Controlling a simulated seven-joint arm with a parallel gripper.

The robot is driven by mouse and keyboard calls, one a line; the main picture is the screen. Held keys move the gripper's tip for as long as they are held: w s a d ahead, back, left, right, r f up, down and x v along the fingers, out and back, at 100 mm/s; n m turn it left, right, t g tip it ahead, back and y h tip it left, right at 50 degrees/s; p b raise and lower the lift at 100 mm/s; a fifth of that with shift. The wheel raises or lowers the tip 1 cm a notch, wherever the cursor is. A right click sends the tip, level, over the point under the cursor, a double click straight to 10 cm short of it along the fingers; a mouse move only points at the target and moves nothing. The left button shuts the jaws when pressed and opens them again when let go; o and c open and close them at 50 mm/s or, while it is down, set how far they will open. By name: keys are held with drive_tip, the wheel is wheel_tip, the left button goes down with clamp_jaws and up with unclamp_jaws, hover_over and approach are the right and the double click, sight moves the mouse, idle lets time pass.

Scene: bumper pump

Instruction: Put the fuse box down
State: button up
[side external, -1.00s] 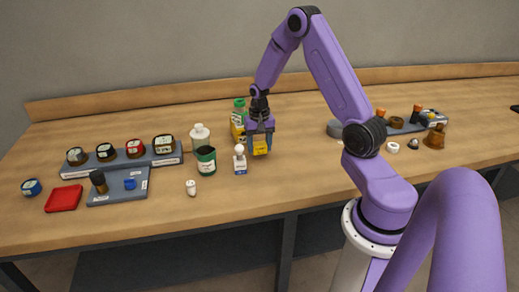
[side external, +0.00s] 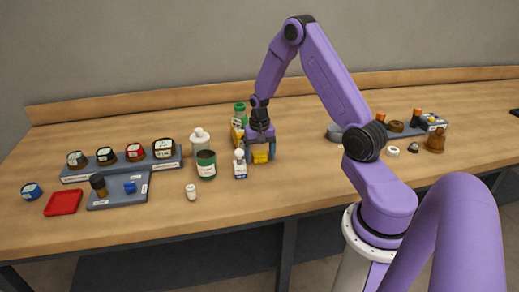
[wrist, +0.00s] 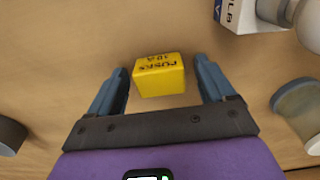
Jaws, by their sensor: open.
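The fuse box is a small yellow box with dark lettering on top. It rests on the wooden bench in the side external view (side external: 260,157), partly hidden by my gripper. In the wrist view the fuse box (wrist: 160,75) sits between the two blue fingers, with a gap on each side. My gripper (side external: 260,155) points down over it and is open; it also shows in the wrist view (wrist: 163,85). The fingers stand either side of the box and do not touch it.
A white dropper bottle (side external: 240,164) stands close to the left of my gripper. A green-labelled jar (side external: 206,165) and a green-capped yellow bottle (side external: 239,117) are nearby. A red tray (side external: 63,201) lies at far left. The bench right of my gripper is fairly clear.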

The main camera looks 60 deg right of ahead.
sight(259, 153)
wheel_tip(259, 153, up, 11)
drive_tip(key=s+a+r+n, duration=0.1)
drive_tip(key=a+r+n, duration=0.15)
drive_tip(key=a, duration=0.35)
drive_tip(key=s+a+r+n, duration=0.1)
drive_tip(key=a+n, duration=0.2)
drive_tip(key=a, duration=0.2)
drive_tip(key=s+a+r+n, duration=0.3)
drive_tip(key=s+a+n, duration=0.6)
drive_tip(key=s+a, duration=0.5)
drive_tip(key=s+n, duration=0.7)
drive_tip(key=s, duration=0.3)
drive_tip(key=shift+s+a+r, duration=0.15)
drive_tip(key=shift+s+a, duration=0.25)
